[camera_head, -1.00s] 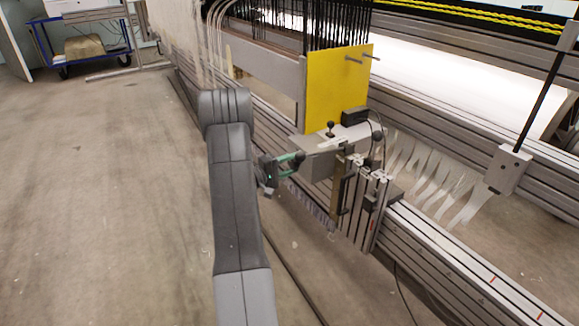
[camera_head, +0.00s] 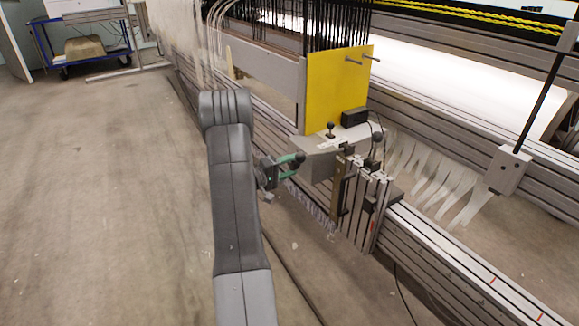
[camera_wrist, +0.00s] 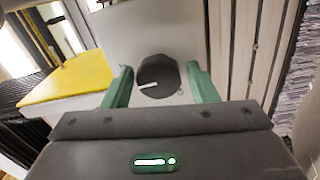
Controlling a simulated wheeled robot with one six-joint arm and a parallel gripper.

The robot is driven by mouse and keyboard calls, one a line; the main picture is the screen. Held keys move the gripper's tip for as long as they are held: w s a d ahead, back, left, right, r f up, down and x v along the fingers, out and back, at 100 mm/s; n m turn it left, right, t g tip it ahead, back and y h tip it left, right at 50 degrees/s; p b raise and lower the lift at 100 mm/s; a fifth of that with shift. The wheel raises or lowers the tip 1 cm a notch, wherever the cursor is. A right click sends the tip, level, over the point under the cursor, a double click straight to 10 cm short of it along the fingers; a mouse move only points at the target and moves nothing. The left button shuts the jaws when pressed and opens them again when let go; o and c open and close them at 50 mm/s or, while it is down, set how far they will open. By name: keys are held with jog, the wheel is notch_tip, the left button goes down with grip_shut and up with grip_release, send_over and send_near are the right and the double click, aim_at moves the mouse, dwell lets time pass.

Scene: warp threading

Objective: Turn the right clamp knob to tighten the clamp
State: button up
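A round dark clamp knob (camera_wrist: 157,76) with a white pointer line sits on a light grey box face in the wrist view. The line lies nearly level, tipped slightly. The green fingers of my gripper (camera_wrist: 159,70) stand one on each side of the knob, with gaps showing between. My gripper is open and holds nothing. In the head view, my gripper (camera_head: 291,165) is at the left end of the grey clamp box (camera_head: 318,160).
A yellow plate (camera_head: 338,88) stands upright behind the box, beside hanging dark threads. Metal clamp bars (camera_head: 362,205) stand just right of the box. A long aluminium rail (camera_head: 450,262) runs to the lower right. The floor (camera_head: 110,200) at left is clear.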

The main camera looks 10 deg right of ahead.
jog(key=shift+o, duration=0.6)
jog(key=shift+a+r, duration=0.1)
jog(key=shift+a, duration=0.2)
jog(key=p+v, duration=0.3)
jog(key=v, duration=1)
jog(key=shift+p, duration=0.3)
jog(key=b+x, duration=0.3)
jog(key=x, duration=1)
jog(key=shift+d+b, duration=0.35)
jog(key=shift+a, duration=0.1)
